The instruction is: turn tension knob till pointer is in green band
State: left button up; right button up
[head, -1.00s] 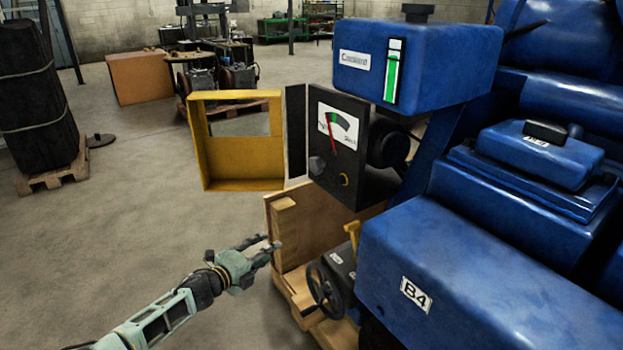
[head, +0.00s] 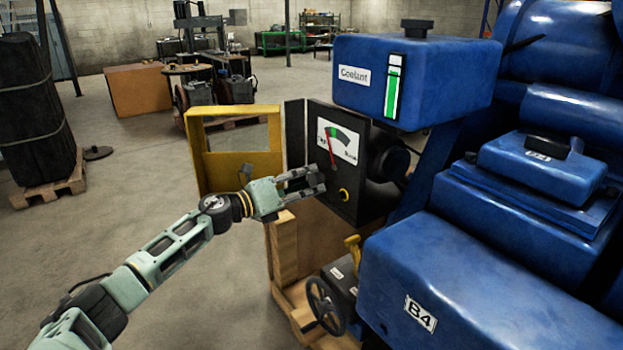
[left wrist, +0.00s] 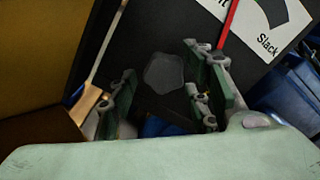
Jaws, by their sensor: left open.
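The tension gauge (head: 345,151) is on a dark panel on the blue engine. Its red pointer (head: 332,150) leans left, at or near the left edge of the green band (head: 338,132); I cannot tell exactly. "Slack" is printed on the right. My left gripper (head: 316,181) is open in front of the panel's lower left. A dark grey faceted knob (left wrist: 163,73) lies ahead between its fingers in the left wrist view, apparently untouched. My right gripper is not in view.
An open yellow cover (head: 198,162) stands left of the panel, close behind my left arm. Below are a handwheel (head: 325,305) and a wooden crate (head: 285,256). The blue coolant tank (head: 446,78) overhangs the panel. Open floor lies to the left.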

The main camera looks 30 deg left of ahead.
pick_arm(q)
jog(key=shift+x, duration=0.95)
jog(key=shift+f, duration=0.1)
jog(key=shift+c, duration=0.6)
jog(key=c, duration=0.9)
